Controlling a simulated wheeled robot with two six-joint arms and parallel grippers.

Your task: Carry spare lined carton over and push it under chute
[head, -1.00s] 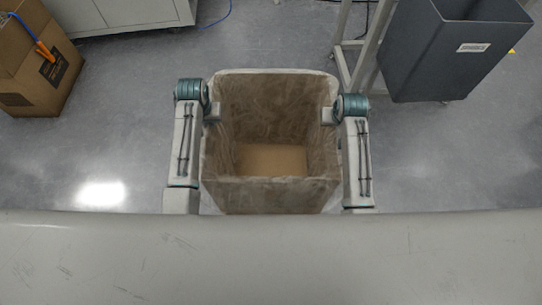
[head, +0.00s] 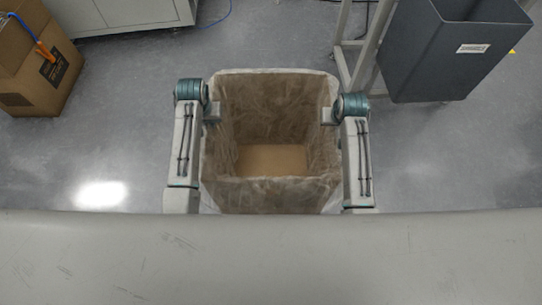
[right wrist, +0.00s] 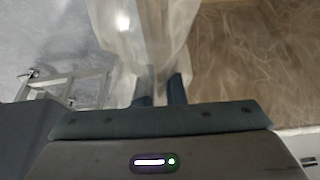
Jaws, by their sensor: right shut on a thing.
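The lined carton (head: 273,195) is open-topped, with a pale translucent liner folded over its rim and a bare brown floor inside. It is upright between my two arms in the head view, and looks empty. My right gripper (head: 328,115) is at the carton's right wall; in the right wrist view its two dark fingers (right wrist: 160,88) are shut on the carton's wall and liner. My left gripper (head: 213,112) is at the left wall opposite, its fingertips too small and hidden to read. I cannot pick out a chute with certainty.
A dark grey labelled bin-like container (head: 450,60) stands at the upper right, beside a pale metal frame (head: 345,60). A brown cardboard box (head: 35,75) with a blue and orange tool is at the far left. A white cabinet (head: 125,15) stands behind. The floor between is clear.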

